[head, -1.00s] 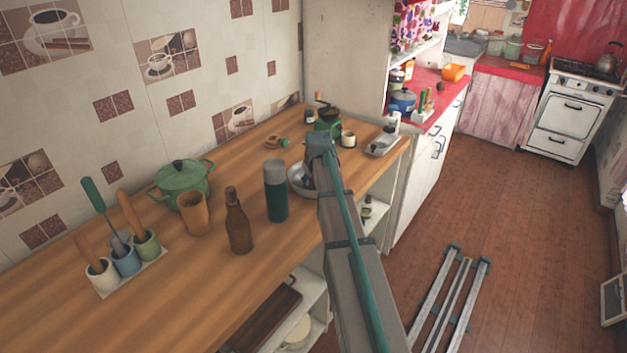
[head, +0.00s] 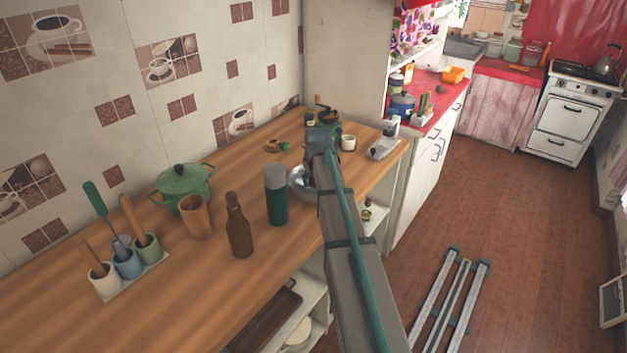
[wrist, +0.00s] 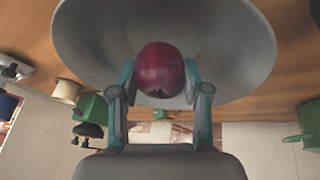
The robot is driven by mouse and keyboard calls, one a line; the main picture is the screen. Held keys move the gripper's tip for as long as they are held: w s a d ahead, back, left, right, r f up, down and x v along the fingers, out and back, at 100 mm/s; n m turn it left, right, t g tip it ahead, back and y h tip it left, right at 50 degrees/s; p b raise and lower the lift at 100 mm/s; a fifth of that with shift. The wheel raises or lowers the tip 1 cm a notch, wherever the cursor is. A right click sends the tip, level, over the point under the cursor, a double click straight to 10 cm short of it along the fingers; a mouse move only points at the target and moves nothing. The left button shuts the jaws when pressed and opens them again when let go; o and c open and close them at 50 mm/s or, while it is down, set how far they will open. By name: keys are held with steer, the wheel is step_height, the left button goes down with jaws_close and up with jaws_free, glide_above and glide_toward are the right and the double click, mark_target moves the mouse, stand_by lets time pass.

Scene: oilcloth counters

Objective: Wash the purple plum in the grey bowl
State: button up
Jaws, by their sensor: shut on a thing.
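The purple plum (wrist: 160,70) is held between the two teal fingers of my gripper (wrist: 160,80) in the wrist view. The gripper is shut on it. The grey bowl (wrist: 95,40) lies behind the plum in that view, its pale inside open to the camera. The plum overlaps the bowl's inside; how deep it sits cannot be told. In the head view the bowl (head: 298,184) shows only in part on the wooden counter, beside the teal bottle. My arm hides the rest of it, and the gripper's fingers are hidden there too.
A teal bottle with a grey cap (head: 276,196) stands close left of the bowl. A brown bottle (head: 238,228), wooden cup (head: 195,217), green pot (head: 182,184) and utensil holder (head: 146,277) stand nearer. A green grinder (head: 327,117) and white cup (head: 347,142) stand beyond.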

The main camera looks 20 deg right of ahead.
steer(key=shift+r+p, duration=1.6)
steer(key=shift+r, duration=1.65)
steer(key=shift+r+p, duration=1.05)
steer(key=shift+r, duration=0.95)
